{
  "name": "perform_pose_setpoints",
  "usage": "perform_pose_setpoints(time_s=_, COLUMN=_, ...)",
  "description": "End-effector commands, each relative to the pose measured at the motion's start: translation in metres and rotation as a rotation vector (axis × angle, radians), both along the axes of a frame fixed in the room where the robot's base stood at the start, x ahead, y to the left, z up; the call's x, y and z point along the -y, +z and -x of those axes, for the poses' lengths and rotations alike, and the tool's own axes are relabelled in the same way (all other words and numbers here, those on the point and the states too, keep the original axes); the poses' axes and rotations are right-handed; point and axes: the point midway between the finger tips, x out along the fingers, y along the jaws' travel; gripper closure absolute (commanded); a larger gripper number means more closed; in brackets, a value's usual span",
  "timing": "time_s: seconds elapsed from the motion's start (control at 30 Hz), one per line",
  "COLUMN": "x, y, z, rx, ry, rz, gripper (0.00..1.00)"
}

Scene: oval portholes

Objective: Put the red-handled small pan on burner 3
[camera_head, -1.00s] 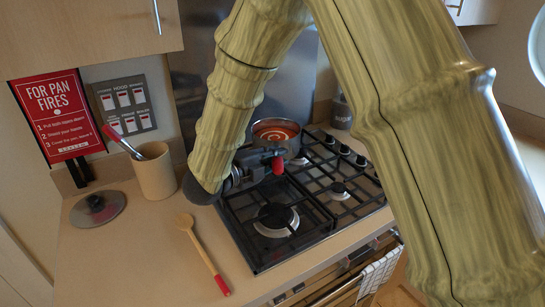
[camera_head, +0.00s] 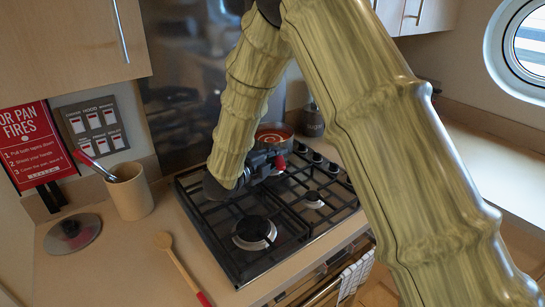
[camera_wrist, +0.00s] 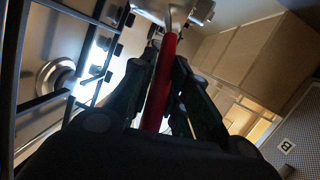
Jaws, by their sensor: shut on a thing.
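The small pan (camera_head: 258,136) holds red-orange contents with a pale swirl and is at the back of the black gas hob (camera_head: 222,250). My gripper (camera_head: 281,162) is shut on its red handle, which runs between the fingers in the wrist view (camera_wrist: 162,80). I cannot tell whether the pan touches the grate. A front-left burner (camera_head: 254,232) and a smaller burner to its right (camera_head: 313,199) are bare. My arm and the pan hide the back burners. I can read no burner numbers.
A glass lid (camera_head: 72,234), a utensil pot (camera_head: 130,192) and a red-tipped wooden spoon (camera_head: 182,268) are on the counter left of the hob. A dark jar (camera_head: 313,121) stands behind the hob. Knobs (camera_head: 317,158) line its right side.

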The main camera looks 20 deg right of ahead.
Motion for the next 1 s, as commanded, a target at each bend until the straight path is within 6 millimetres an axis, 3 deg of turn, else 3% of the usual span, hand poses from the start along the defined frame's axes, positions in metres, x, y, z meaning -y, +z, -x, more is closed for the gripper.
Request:
perform_pose_setpoints(time_s=0.43, x=0.000, y=-0.028, z=-0.001, rx=0.004, ry=0.000, rz=0.002, gripper=1.00)
perform_pose_setpoints(time_s=0.83, x=0.000, y=-0.033, z=-0.001, rx=0.005, ry=0.000, rz=0.002, gripper=1.00)
perform_pose_setpoints(time_s=0.87, x=0.000, y=-0.036, z=0.000, rx=-0.001, ry=0.000, rz=0.001, gripper=0.81)
perform_pose_setpoints(time_s=0.97, x=0.000, y=-0.035, z=0.000, rx=-0.001, ry=0.000, rz=0.001, gripper=0.63)
perform_pose_setpoints(time_s=1.0, x=0.000, y=-0.035, z=0.000, rx=-0.001, ry=0.000, rz=0.001, gripper=0.62)
